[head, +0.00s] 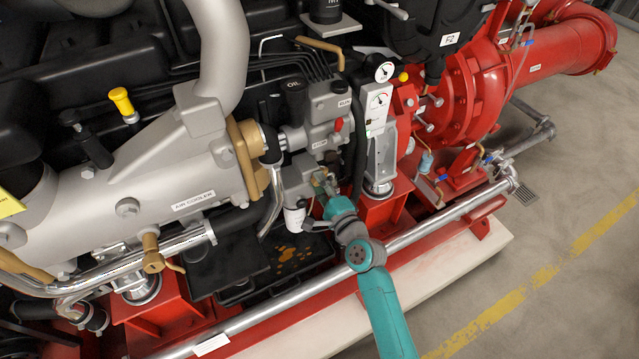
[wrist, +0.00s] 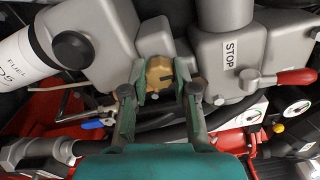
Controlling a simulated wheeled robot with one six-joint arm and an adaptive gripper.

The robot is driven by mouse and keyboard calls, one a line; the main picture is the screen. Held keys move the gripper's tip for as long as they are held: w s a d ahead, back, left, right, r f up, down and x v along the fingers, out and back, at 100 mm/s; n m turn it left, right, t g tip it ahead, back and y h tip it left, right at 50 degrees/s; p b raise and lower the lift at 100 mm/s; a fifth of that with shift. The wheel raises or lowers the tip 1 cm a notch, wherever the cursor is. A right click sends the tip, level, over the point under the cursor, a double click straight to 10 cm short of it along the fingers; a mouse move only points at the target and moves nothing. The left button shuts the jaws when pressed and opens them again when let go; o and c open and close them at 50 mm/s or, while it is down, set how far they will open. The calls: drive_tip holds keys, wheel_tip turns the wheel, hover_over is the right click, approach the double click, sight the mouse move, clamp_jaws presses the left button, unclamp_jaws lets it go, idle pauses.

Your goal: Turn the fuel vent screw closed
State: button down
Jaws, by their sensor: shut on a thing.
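The fuel vent screw is a brass knob with a dark slot (wrist: 159,74), on the front of a grey housing in the wrist view. My gripper (wrist: 160,84) has its two green fingers on either side of the brass screw and is shut on it. In the head view my teal arm reaches up from the bottom to the pump, and my gripper (head: 325,185) is at the grey fuel housing. The screw itself is mostly hidden by my gripper there. The screw's exact turn angle cannot be told.
A white fuel filter (wrist: 24,57) is left of the housing. A silver rail pipe (head: 440,228) runs beneath my arm. A stained black tray (head: 290,258) lies below.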

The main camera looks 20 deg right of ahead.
drive_tip(key=c, duration=0.9)
unclamp_jaws()
drive_tip(key=shift+s, duration=0.1)
drive_tip(key=s+d, duration=0.2)
drive_tip(key=s, duration=0.9)
drive_tip(key=shift+s, duration=0.35)
drive_tip(key=shift+f, duration=0.1)
